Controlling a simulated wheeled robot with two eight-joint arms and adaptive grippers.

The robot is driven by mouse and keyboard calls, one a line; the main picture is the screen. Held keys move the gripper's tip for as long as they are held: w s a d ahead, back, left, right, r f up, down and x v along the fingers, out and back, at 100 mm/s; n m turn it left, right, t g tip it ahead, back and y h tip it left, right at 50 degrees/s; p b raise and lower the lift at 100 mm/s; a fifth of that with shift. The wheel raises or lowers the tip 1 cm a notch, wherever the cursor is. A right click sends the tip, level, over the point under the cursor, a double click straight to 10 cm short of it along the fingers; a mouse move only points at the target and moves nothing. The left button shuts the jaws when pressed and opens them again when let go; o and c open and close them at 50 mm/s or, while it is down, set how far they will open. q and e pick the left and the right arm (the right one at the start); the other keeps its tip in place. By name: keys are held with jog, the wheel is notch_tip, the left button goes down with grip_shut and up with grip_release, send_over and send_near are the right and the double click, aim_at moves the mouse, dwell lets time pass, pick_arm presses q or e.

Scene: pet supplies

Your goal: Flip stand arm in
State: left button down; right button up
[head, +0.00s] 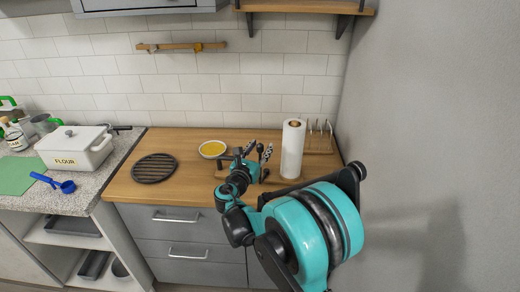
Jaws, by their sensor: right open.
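My right gripper (259,157) is over the back part of the wooden counter, left of the paper towel roll. Its two checkered fingertips are apart. A small dark upright piece with a rounded top (260,148) shows between or just behind the fingers; I cannot tell whether they touch it. A dark and brown object (224,158) sits just left of the gripper, partly hidden by my arm. I cannot tell which part is the stand arm. My left gripper is not in view.
The paper towel roll (292,148) stands close right of my gripper, with a wire rack (318,140) behind it. A yellow-filled bowl (212,148) and black round trivet (154,167) are left. The grey wall (430,120) bounds the right side.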

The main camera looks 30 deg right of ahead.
grip_shut()
jog(key=s+d+n+t+y, duration=0.2)
jog(key=d+n+t+y, duration=0.3)
jog(key=n+y, duration=0.4)
jog(key=shift+s+d+t+y, duration=0.35)
jog(key=shift+t+y, duration=0.35)
jog(key=shift+y, duration=1.1)
